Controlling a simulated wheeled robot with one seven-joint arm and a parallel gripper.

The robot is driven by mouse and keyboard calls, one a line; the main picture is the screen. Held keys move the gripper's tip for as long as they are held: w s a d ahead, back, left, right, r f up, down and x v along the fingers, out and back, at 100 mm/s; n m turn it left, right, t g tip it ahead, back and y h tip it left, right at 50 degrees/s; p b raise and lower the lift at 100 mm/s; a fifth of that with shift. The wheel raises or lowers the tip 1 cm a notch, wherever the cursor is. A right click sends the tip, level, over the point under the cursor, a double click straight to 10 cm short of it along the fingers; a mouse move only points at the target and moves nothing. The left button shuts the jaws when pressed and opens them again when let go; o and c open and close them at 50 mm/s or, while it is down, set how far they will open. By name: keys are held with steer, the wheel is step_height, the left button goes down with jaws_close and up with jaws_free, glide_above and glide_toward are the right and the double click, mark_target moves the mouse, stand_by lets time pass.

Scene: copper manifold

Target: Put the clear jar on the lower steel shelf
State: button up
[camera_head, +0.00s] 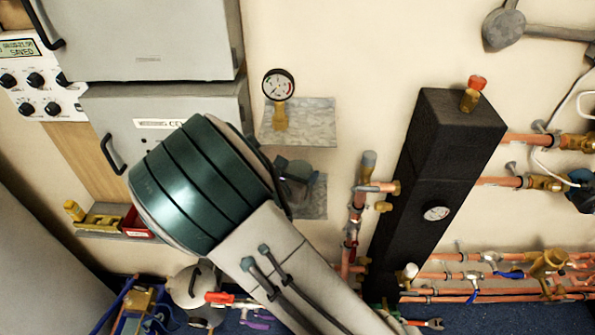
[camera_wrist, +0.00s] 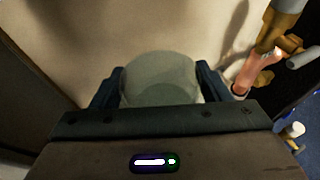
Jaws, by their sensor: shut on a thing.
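The clear jar (camera_wrist: 160,72) shows in the wrist view as a pale, see-through round body between the two dark fingers. My gripper (camera_wrist: 157,84) is shut on it. In the head view the lower steel shelf (camera_head: 318,203) is a small grey plate on the wall, partly hidden behind my arm and gripper (camera_head: 297,172). The gripper overlaps the shelf in that picture. The jar is hard to make out there, and I cannot tell whether it touches the shelf. The shelf is not clearly visible in the wrist view.
The upper steel shelf (camera_head: 318,125) is above and carries a brass pressure gauge (camera_head: 279,98). A copper pipe with brass fittings (camera_head: 358,205) stands close on the right, before a tall black block (camera_head: 437,165). Grey cabinets (camera_head: 165,110) are at the left.

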steer(key=shift+w+f, duration=0.1)
steer(key=shift+w, duration=0.05)
steer(key=shift+f, duration=0.2)
steer(key=o, duration=1.7)
